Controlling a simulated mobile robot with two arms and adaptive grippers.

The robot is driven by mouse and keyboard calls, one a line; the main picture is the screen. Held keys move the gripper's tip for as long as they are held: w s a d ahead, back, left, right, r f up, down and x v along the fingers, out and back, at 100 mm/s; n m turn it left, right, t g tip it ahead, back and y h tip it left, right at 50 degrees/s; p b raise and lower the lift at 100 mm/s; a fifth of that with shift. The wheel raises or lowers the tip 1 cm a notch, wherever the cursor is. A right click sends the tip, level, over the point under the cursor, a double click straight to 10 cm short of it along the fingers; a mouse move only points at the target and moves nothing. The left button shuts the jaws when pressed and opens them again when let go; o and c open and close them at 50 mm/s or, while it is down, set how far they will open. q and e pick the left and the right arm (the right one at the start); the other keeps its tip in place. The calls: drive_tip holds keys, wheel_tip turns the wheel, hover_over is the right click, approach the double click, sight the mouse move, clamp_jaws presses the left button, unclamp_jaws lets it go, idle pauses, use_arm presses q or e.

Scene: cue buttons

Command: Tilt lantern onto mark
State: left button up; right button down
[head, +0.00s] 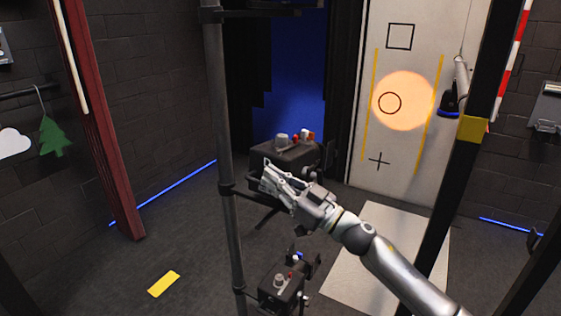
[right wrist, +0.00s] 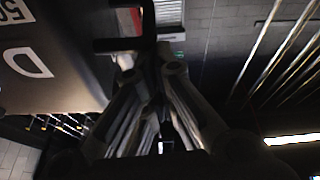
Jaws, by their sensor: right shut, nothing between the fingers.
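A black lantern box (head: 288,155) with a grey knob and red and white controls on top hangs on the dark vertical pole. A second, smaller-looking black box (head: 283,288) with similar controls is lower on the pole. A round orange light spot (head: 415,98) lies on the white panel (head: 395,190). It covers the circle mark (head: 390,103), which sits left of the spot's centre. A square mark (head: 400,36) is above and a cross mark (head: 378,160) below. My right gripper (head: 268,174) is shut and empty, at the front of the upper lantern. In the right wrist view a dark lettered box (right wrist: 50,70) is close beside its fingers (right wrist: 140,70); contact is unclear. My left gripper is not seen.
The dark pole (head: 222,150) stands left of my right gripper. A black post (head: 455,160) with a yellow band is at the right. A red post (head: 98,120) stands at the left. A yellow strip (head: 164,284) lies on the open floor.

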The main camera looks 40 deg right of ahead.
drive_tip(key=shift+a+f+n+g+y+b, duration=0.2)
drive_tip(key=shift+f+n+y+b, duration=0.25)
drive_tip(key=shift+f+n, duration=0.45)
drive_tip(key=shift+a+f+n+g+y+b, duration=0.1)
drive_tip(key=shift+f+n+g+y+b, duration=0.35)
drive_tip(key=shift+f+n, duration=0.4)
drive_tip(key=shift+n, duration=0.25)
